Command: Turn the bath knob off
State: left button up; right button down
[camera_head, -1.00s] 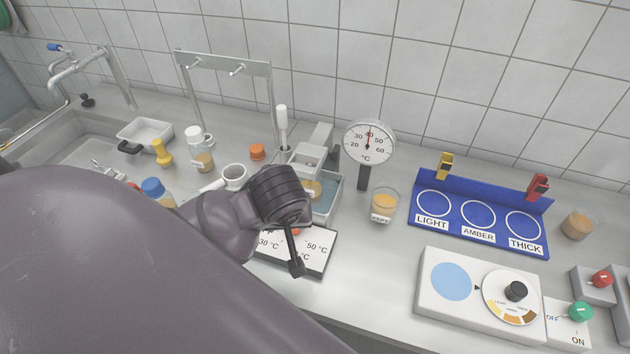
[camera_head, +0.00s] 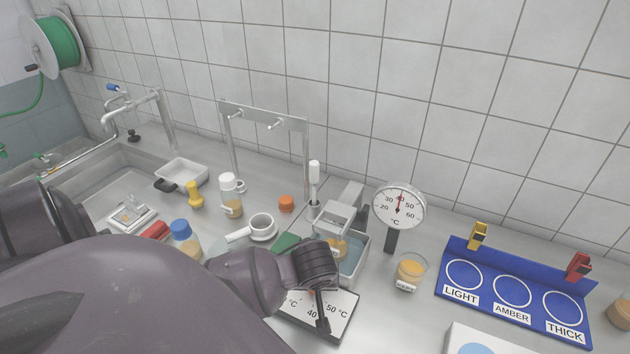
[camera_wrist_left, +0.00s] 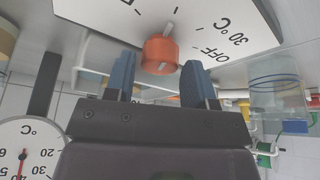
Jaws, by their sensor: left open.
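The bath knob (camera_wrist_left: 160,56) is orange with a white pointer line, on a white dial panel (camera_wrist_left: 215,18) marked OFF and 30 °C. In the left wrist view it stands just ahead of my left gripper (camera_wrist_left: 159,75), between the lines of the two blue fingers, which are apart. In this view the pointer stands nearly upright, away from OFF. In the head view my left gripper (camera_head: 322,322) is over the panel (camera_head: 343,309), and the wrist mostly hides the knob. The water bath (camera_head: 354,257) holds a jar behind the panel. My right gripper is out of view.
A jar (camera_head: 411,271) and a blue three-ring stand (camera_head: 515,305) are to the right.

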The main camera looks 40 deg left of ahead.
pick_arm(q)
jog(key=shift+w+a+f, duration=0.1)
jog(key=shift+f, duration=0.3)
jog(key=c, duration=0.6)
jog(key=shift+c, duration=0.2)
